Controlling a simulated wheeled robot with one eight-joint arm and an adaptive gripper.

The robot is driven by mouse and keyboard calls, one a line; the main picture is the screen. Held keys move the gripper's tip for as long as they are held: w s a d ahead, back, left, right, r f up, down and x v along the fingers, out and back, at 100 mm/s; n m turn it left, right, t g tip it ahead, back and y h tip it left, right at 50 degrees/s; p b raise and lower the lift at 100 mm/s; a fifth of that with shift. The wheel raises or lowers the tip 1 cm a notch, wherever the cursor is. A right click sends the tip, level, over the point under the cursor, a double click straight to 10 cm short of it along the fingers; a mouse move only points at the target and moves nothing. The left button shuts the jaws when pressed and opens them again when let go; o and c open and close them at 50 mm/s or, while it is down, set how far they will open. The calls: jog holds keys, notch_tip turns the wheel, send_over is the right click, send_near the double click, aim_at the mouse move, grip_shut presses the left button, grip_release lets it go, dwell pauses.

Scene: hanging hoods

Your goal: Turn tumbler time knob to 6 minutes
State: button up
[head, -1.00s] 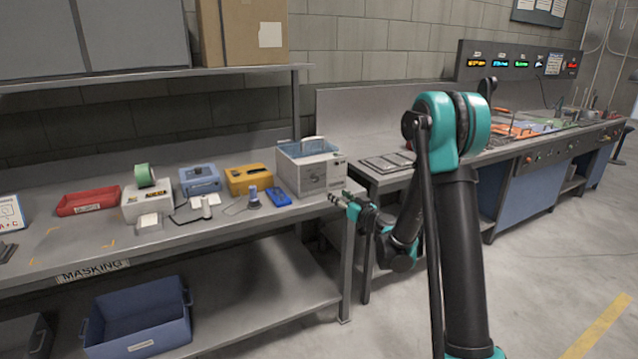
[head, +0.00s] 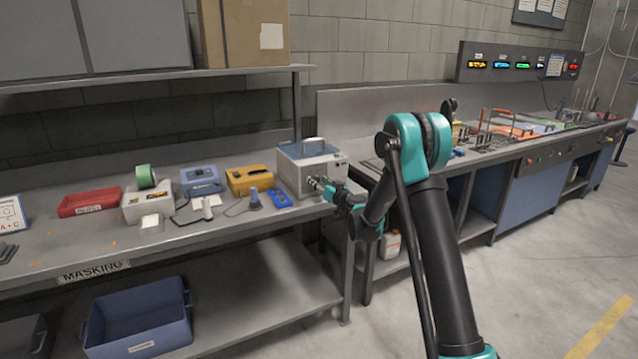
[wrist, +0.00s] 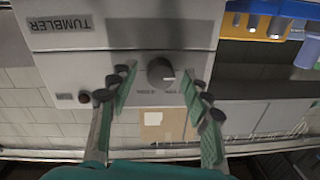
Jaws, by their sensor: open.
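The tumbler is a grey-white box (head: 298,170) with a handle on top, at the right end of the masking bench. In the wrist view its front panel (wrist: 115,40) fills the upper left, with the TUMBLER label upside down. The round dark time knob (wrist: 160,72) has a pale pointer mark; the small print beside it is too blurred to read. My gripper (wrist: 158,84) is open, one finger on each side of the knob, with visible gaps. In the head view my gripper (head: 318,184) is at the tumbler's front, and the knob is hidden.
A small dark round button (wrist: 85,97) sits on the panel near the left finger. The floor at right is clear.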

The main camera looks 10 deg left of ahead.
jog(key=shift+c, duration=0.5)
grip_shut()
